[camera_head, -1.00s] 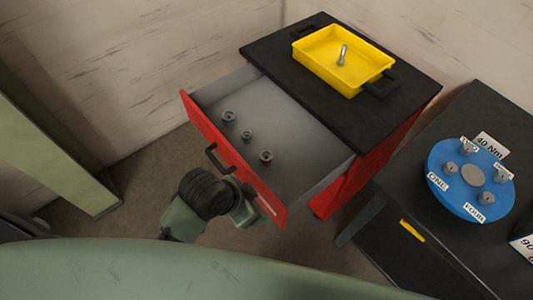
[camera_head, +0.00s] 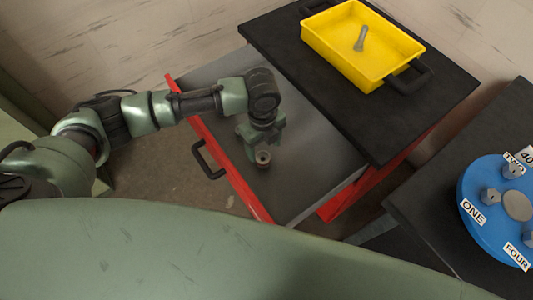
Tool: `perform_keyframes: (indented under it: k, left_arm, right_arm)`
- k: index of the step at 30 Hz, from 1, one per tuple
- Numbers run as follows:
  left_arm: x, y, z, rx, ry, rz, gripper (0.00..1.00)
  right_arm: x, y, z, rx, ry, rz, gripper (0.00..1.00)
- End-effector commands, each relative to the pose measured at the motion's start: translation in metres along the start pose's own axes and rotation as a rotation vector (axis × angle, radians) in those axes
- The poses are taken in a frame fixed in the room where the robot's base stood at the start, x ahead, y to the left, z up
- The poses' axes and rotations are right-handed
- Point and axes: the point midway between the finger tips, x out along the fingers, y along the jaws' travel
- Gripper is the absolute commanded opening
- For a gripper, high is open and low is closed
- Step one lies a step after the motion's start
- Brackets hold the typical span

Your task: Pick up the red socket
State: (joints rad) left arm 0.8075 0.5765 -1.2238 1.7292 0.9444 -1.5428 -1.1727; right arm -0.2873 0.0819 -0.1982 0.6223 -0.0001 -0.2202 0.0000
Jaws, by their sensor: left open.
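The other sockets in the drawer are hidden behind my left arm and gripper. My right gripper is out of view.
The grey drawer (camera_head: 310,180) has a red front with a black handle (camera_head: 207,160). On the black cabinet top (camera_head: 290,55) stands a yellow tray (camera_head: 378,75) holding a metal bolt-like piece (camera_head: 361,38). A blue disc (camera_head: 483,220) with labelled bolts sits at right.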

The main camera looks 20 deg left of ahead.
Motion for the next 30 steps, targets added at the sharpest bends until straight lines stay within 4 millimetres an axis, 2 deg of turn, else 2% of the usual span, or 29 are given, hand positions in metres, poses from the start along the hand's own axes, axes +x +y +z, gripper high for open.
perform_keyframes:
  k: [1, 5, 12, 18, 22, 28, 29, 30]
  left_arm:
    - [0.007, 0.000, 0.005, 0.009, -0.007, 0.006, 0.67]
    - [0.017, 0.001, 0.008, 0.018, -0.008, 0.014, 0.67]
    - [0.043, -0.001, 0.009, 0.017, -0.008, 0.014, 0.67]
    - [0.073, -0.002, 0.010, 0.017, -0.007, 0.013, 0.67]
    - [0.081, -0.002, 0.011, 0.018, -0.009, 0.010, 0.67]
    - [0.082, -0.002, 0.011, 0.017, -0.009, 0.010, 0.67]
    - [0.082, -0.002, 0.011, 0.017, -0.009, 0.010, 0.61]
    - [0.082, -0.002, 0.011, 0.017, -0.009, 0.010, 0.50]
  right_arm:
    - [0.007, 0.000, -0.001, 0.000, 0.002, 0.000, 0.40]
    - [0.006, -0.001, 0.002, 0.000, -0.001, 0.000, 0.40]
    - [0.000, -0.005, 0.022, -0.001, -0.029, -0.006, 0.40]
    - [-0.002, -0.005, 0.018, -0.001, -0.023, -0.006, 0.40]
    - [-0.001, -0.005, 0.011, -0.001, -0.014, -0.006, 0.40]
    - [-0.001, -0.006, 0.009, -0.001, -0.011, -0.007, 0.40]
    - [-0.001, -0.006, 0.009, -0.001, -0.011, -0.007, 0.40]
    - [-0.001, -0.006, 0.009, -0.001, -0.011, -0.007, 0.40]
